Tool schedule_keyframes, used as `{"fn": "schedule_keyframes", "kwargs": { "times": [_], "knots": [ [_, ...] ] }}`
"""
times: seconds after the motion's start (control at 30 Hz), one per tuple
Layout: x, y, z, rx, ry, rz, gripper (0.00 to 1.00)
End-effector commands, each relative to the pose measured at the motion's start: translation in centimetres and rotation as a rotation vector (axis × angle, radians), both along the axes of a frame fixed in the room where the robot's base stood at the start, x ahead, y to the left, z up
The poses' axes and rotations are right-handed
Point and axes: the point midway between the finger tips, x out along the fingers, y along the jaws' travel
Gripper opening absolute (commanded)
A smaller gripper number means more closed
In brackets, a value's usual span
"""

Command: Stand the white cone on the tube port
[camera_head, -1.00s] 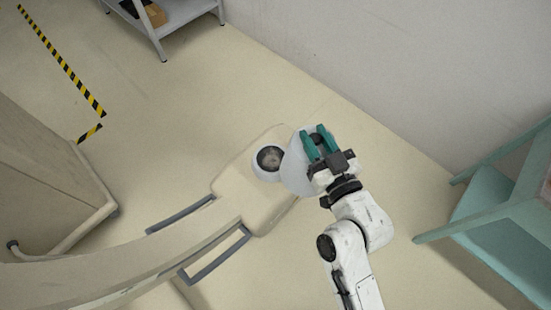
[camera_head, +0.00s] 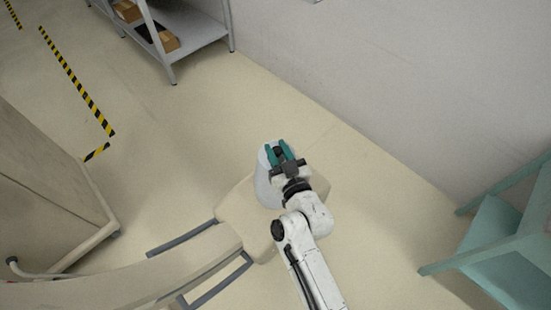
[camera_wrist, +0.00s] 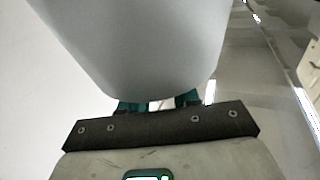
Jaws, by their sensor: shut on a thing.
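In the head view the cone is over the far part of the beige cart cover (camera_head: 236,206). The tube port is not visible now; the cone and my arm cover the place where it was. I cannot tell whether the cone touches anything below.
Grey rails (camera_head: 181,239) flank the beige cover. A teal table (camera_head: 505,250) stands at the right, by the wall. A grey shelf with boxes (camera_head: 165,42) stands at the back. Another beige cart (camera_head: 45,190) is at the left. The floor between is clear.

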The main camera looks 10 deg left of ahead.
Motion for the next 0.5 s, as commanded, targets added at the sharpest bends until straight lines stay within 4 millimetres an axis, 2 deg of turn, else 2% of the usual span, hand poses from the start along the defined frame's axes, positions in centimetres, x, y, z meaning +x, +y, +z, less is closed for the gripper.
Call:
{"fn": "schedule_keyframes", "kwargs": {
  "times": [0.17,0.4,0.5],
  "knots": [
    [0.5,0.5,-0.9,0.001,-0.002,-0.001,0.00],
    [0.7,0.5,-3.9,0.000,-0.002,-0.003,0.00],
    [0.7,0.6,-4.2,0.000,-0.002,-0.002,0.00]
  ]
}}
